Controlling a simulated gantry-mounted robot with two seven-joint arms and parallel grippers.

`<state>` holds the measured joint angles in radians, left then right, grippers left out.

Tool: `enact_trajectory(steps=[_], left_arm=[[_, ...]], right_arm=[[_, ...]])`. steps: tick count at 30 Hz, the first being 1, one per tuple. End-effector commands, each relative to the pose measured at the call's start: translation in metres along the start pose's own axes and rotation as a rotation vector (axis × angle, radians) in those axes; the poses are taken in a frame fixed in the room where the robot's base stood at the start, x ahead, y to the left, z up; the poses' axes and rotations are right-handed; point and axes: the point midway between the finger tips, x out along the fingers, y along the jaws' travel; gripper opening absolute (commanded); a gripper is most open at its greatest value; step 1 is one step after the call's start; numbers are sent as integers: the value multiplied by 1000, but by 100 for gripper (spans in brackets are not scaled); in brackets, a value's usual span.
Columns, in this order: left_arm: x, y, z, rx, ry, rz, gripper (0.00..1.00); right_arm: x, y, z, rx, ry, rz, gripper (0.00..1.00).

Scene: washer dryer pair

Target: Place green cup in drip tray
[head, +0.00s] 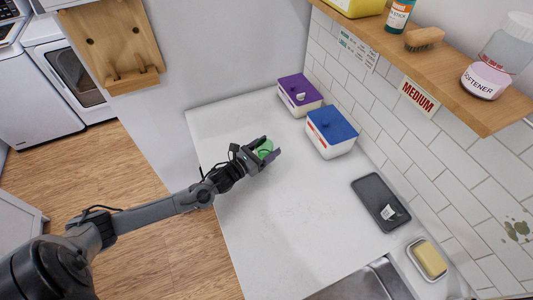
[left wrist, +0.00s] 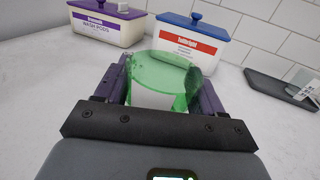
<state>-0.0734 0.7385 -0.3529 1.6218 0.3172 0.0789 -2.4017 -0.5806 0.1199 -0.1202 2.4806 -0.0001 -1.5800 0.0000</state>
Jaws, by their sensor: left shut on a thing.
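My left gripper (head: 264,152) is shut on the green cup (head: 265,149), over the white counter. In the left wrist view the cup (left wrist: 162,76) is translucent green and sits between the two purple-grey fingers. Whether its base touches the counter is hidden. A dark rectangular tray (head: 380,202), which looks like the drip tray, lies on the counter to the right of the gripper. A small white label lies on it. Part of the tray (left wrist: 268,90) also shows at the right edge of the left wrist view. My right gripper is not in view.
A purple-lidded box (head: 299,94) and a blue-lidded box (head: 331,132) stand by the tiled wall behind the gripper. A yellow soap in a dish (head: 429,259) and a metal sink (head: 368,284) are near the front right. A wooden shelf (head: 440,62) overhangs the counter. The counter (head: 285,220) between gripper and tray is clear.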

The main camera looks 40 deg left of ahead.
Motion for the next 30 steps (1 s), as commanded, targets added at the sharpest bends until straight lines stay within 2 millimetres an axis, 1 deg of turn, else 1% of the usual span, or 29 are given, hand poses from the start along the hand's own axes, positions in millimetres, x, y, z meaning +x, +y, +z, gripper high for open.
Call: enact_trajectory(steps=[1,3,7,17,21,22,26,27,30], left_arm=[[0,0,-9,-2,2,2,39],[0,0,-17,-2,1,1,39],[0,0,-27,0,0,1,39],[0,0,-30,1,0,0,39],[0,0,-34,1,0,0,39],[0,0,-33,1,0,0,71],[0,0,-32,1,1,0,91],[0,0,-32,1,1,0,94],[0,0,-32,1,1,0,94]], right_arm=[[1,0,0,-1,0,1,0],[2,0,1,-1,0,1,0],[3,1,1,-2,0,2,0],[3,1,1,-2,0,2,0],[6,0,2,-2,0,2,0],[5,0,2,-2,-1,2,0],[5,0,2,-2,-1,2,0],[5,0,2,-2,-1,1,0],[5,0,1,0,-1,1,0]])
